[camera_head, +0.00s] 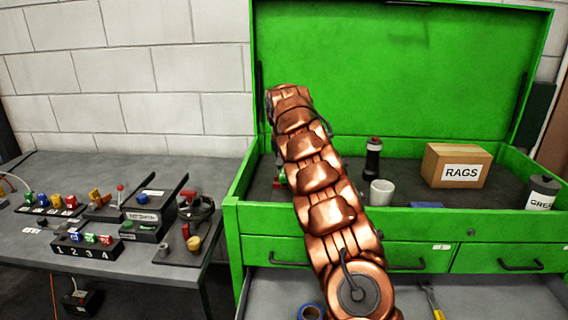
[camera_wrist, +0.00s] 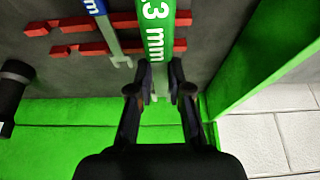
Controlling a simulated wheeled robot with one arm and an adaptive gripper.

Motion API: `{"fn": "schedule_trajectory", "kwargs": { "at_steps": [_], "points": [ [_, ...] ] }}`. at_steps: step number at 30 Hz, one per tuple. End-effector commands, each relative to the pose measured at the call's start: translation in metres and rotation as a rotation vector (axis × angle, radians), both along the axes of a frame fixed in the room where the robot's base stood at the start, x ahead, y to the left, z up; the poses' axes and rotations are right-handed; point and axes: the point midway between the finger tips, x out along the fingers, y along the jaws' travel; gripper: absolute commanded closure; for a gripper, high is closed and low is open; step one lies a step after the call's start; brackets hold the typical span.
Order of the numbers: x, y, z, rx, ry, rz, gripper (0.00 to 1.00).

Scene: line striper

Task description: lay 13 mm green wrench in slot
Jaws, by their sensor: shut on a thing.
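The green wrench (camera_wrist: 155,38), with "3 mm" readable on its label, is in the wrist view at the top middle. My gripper (camera_wrist: 160,90) is shut on its near end. The wrench's far end is cut off by the frame edge. It crosses over two red slotted rails (camera_wrist: 90,48), whose pieces show on both sides of it. I cannot tell whether it rests in a slot or hangs above. A blue-labelled wrench (camera_wrist: 108,35) lies across the rails just left of it. In the head view my arm hides my gripper and most of the rack.
The green tool chest (camera_head: 400,60) has its lid up. Its tray holds a dark bottle (camera_head: 373,160), a white cup (camera_head: 381,192), a RAGS box (camera_head: 457,165) and a grey can (camera_head: 542,192). Its green wall (camera_wrist: 262,65) is close right of my gripper. A cluttered bench (camera_head: 110,255) stands left.

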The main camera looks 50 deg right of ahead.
Motion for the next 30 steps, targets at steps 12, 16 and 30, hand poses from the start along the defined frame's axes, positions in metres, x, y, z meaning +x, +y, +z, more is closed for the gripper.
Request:
{"fn": "schedule_trajectory", "kwargs": {
  "at_steps": [12, 16, 30],
  "points": [
    [-0.002, -0.001, -0.034, 0.0, 0.001, -0.003, 1.0],
    [-0.001, -0.001, -0.04, 0.001, 0.001, -0.002, 1.0],
    [-0.001, -0.001, -0.043, 0.0, -0.001, -0.002, 1.0]
  ]
}}
